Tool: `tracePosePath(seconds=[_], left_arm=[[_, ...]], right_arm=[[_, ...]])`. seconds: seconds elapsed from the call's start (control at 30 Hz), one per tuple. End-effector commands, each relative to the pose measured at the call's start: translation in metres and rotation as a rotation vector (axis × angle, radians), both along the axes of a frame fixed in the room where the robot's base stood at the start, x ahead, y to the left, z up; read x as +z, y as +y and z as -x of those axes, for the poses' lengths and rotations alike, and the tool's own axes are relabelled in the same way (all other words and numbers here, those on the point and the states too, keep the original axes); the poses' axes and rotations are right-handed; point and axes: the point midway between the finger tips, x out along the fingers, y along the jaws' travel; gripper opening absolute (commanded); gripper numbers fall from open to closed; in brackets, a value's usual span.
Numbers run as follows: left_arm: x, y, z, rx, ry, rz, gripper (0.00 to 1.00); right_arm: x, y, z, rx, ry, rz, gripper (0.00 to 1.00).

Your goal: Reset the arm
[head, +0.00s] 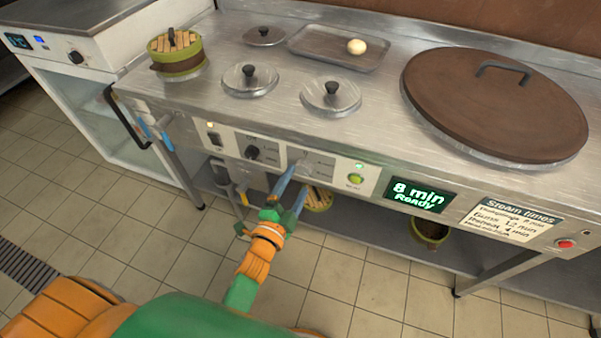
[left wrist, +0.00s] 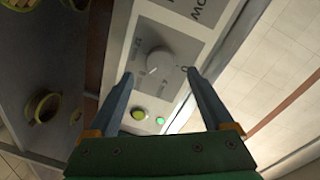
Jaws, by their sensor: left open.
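My left arm reaches from the bottom of the head view toward the steam counter's front panel. My left gripper (head: 292,186) is open in front of the panel, by a pale knob (head: 303,166). In the left wrist view the two fingers of the gripper (left wrist: 160,76) stand apart, with the knob (left wrist: 159,63) seen between them. I cannot tell whether a finger touches it. A green button (head: 356,180) and a lit green lamp (head: 359,166) sit to the right of the knob. My right gripper is not in view.
The counter top (head: 300,65) holds a bamboo steamer (head: 178,66), small lids, a tray (head: 315,54) with a white bun (head: 357,46), and a large brown lid (head: 490,105). A display (head: 420,195) reads "8 min Ready". Tiled floor in front is clear.

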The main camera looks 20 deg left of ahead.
Motion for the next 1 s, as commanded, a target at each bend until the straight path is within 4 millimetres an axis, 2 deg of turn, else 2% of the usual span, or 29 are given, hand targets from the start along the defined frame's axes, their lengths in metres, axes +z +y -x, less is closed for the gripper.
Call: tracePosePath(seconds=[0.1,0.2,0.6,0.67,0.73,0.77,0.83,0.9,1.0], left_arm=[[0.002,0.001,0.021,0.0,0.002,0.001,0.85],[0.003,0.002,0.03,0.0,0.0,0.001,0.85],[0.002,0.002,0.031,0.0,0.0,0.001,0.85],[-0.006,0.001,0.032,-0.001,0.025,0.019,0.85],[-0.038,-0.002,0.04,0.002,0.123,0.094,0.85],[-0.06,-0.004,0.046,0.008,0.191,0.144,0.85],[-0.122,-0.008,0.074,0.045,0.396,0.281,0.85],[-0.18,-0.008,0.113,0.116,0.607,0.403,0.85],[-0.24,0.0,0.172,0.246,0.853,0.521,0.85]], right_arm=[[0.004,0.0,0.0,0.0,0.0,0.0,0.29],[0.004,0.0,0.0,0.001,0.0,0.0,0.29],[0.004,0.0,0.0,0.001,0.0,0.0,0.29],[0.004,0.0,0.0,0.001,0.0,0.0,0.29],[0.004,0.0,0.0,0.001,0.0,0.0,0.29],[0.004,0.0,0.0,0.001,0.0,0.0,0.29],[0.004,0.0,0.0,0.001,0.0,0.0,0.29],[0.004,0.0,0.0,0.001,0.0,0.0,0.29],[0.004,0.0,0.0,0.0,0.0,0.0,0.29]])
